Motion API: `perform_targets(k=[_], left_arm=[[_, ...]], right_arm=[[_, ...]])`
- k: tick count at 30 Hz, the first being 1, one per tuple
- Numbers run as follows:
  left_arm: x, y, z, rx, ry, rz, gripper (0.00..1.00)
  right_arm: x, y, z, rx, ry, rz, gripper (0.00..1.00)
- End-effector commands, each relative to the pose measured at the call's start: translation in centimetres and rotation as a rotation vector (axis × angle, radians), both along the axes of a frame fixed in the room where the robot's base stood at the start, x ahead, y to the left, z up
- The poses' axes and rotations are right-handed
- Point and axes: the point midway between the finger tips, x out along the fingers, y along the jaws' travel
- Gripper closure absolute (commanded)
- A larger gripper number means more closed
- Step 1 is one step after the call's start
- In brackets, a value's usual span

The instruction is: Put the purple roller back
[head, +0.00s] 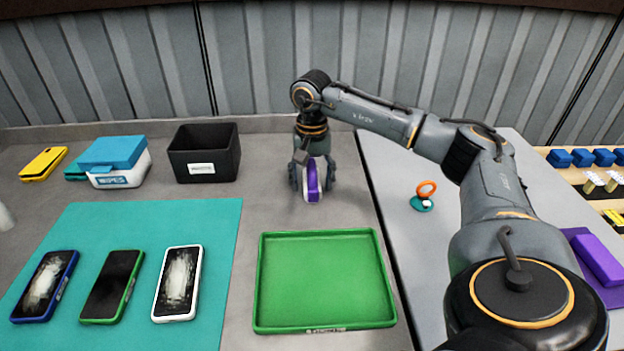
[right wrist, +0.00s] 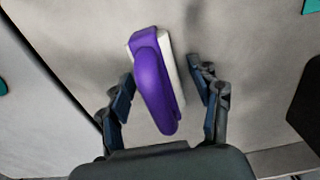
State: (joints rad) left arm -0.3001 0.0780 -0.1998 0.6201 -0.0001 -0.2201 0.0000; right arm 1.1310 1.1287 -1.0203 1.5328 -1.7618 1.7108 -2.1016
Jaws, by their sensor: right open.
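The purple roller (head: 314,181), purple with a white part, is on the grey table beyond the green tray. In the right wrist view the purple roller (right wrist: 156,88) lies between the two spread fingers, with a gap on each side. My right gripper (head: 312,185) is open, pointing down over it; its fingers also show in the right wrist view (right wrist: 168,100). The fingers partly hide the roller in the head view. My left gripper is not in view.
A green tray (head: 326,236) lies in front of the roller. A black bin (head: 205,165) and a wipes box (head: 115,163) stand to the left. Three phones lie on a teal mat (head: 215,215). An orange ring on a teal base (head: 422,204) stands at right.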

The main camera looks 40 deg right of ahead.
Motion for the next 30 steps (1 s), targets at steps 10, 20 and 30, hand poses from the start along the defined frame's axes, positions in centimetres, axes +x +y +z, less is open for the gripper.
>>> perform_targets(k=[10,20,30], left_arm=[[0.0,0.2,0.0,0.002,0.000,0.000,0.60],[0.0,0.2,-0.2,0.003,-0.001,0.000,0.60],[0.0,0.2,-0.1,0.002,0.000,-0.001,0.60]], right_arm=[[0.1,0.0,2.4,0.002,-0.006,0.000,0.36],[0.2,0.0,9.4,0.001,-0.005,0.000,0.36],[0.1,0.0,12.3,0.001,-0.001,0.000,0.36]])
